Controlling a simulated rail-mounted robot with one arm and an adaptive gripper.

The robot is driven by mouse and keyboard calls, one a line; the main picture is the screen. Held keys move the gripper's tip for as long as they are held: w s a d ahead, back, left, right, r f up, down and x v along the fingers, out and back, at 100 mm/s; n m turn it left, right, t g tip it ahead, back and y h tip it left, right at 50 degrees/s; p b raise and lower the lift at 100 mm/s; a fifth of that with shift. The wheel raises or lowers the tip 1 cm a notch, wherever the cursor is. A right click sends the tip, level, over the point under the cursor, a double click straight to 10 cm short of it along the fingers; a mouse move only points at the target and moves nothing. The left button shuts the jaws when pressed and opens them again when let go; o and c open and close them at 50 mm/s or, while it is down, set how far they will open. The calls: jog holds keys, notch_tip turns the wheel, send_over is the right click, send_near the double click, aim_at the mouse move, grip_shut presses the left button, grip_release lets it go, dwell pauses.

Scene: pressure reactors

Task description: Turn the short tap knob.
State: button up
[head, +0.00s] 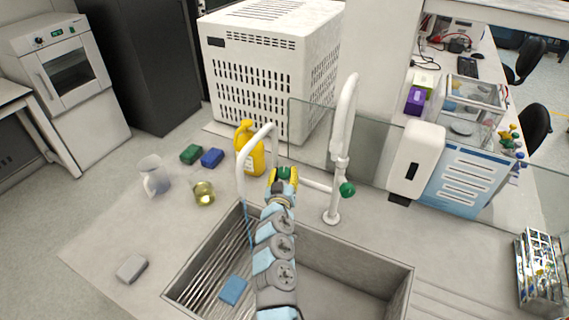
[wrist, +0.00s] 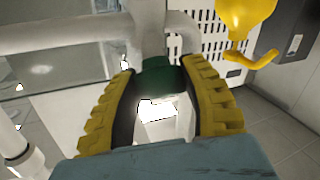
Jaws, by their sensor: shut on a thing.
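The short tap (head: 244,160) is a white bent pipe behind the sink, and its green knob (head: 284,172) faces me. In the wrist view the green knob (wrist: 160,82) sits between the fingertips, with white pipe behind it. My gripper (head: 283,180) has yellow ribbed fingers; in the wrist view the gripper (wrist: 160,72) is closed around the knob, one finger on each side. My arm hides part of the tap's lower pipework in the head view.
The tall white tap (head: 345,125), with its own green knob (head: 347,189), stands close on the right. A yellow bottle (head: 250,148) is just left. The sink (head: 345,285) lies below my arm, with a blue sponge (head: 233,290). A glass panel (head: 309,135) stands behind.

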jog(key=shift+r+n+y+p, duration=0.15)
jog(key=shift+n+y+p, duration=0.5)
jog(key=shift+p, duration=1)
jog(key=shift+r+n+y+p, duration=0.15)
jog(key=shift+n+y+p, duration=0.5)
jog(key=shift+p, duration=0.95)
jog(key=n+g+y+p, duration=0.1)
jog(key=n+p, duration=0.1)
jog(key=p, duration=0.2)
jog(key=shift+f+y, duration=0.15)
jog(key=shift+y, duration=0.15)
jog(key=shift+n+y+p, duration=0.3)
jog(key=shift+n+p, duration=0.1)
jog(key=shift+p, duration=0.55)
jog(key=shift+f+n, duration=0.1)
jog(key=shift+n, duration=0.3)
jog(key=shift+n+g+y+p, duration=0.4)
jog(key=shift+g+y+p, duration=0.1)
jog(key=shift+y+p, duration=0.1)
jog(key=shift+w, duration=0.1)
jog(key=shift+f+n+g+y, duration=0.1)
jog(key=shift+n+g+y, duration=0.7)
jog(key=shift+n, duration=0.5)
